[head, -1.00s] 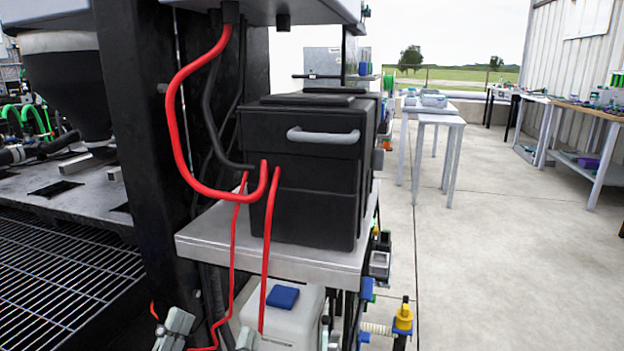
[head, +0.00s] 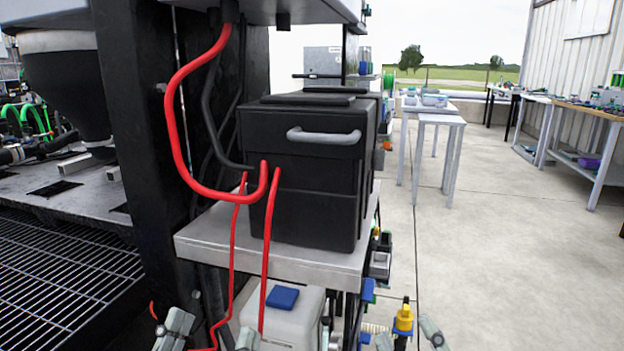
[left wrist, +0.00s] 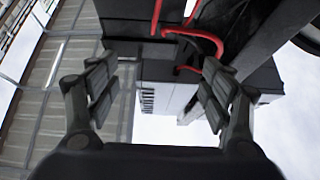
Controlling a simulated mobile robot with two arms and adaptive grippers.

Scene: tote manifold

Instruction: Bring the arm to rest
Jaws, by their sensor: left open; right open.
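My left gripper (head: 210,328) shows at the bottom of the head view, its two grey fingertips apart, in front of the lower part of the stand. In the left wrist view the left gripper (left wrist: 158,85) is open, with nothing between its fingers. My right gripper (head: 409,336) shows only by its fingertips at the bottom edge, spread apart near a yellow-topped fitting (head: 404,318). I see nothing held in it. The rest of both arms is out of the head view.
A black box (head: 305,180) with a grey handle stands on a metal shelf (head: 270,262). Red hoses (head: 172,110) loop down beside a black post. A white container (head: 285,318) with a blue cap sits below. Open concrete floor (head: 500,260) lies to the right, with tables beyond.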

